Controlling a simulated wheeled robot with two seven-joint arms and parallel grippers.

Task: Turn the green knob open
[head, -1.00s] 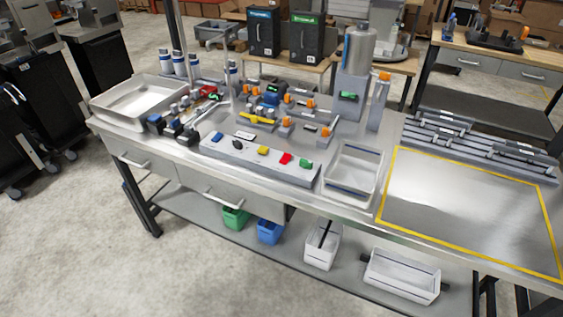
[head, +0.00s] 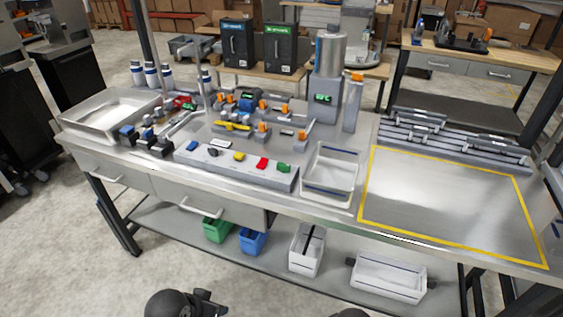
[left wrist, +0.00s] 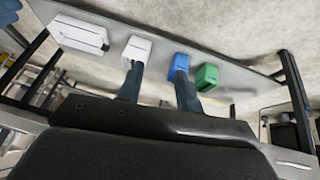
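A small green knob (head: 283,168) sits at the right end of a grey panel (head: 225,172) near the bench's front edge, beside red, yellow, black and blue knobs. Another small green part (head: 189,107) is farther back on the left, by a red one. I cannot tell the position of either. In the left wrist view my left gripper (left wrist: 158,80) shows two dark fingers apart with nothing between them. It is away from the knobs, and bins on the lower shelf show beyond it. Dark parts of my arms show at the head view's bottom edge. My right gripper is not in view.
A yellow-outlined area (head: 450,205) on the bench is clear. Orange-handled fittings (head: 262,130) and a tall cylinder (head: 330,55) stand behind the panel. Green and blue bins (head: 252,241) are on the lower shelf.

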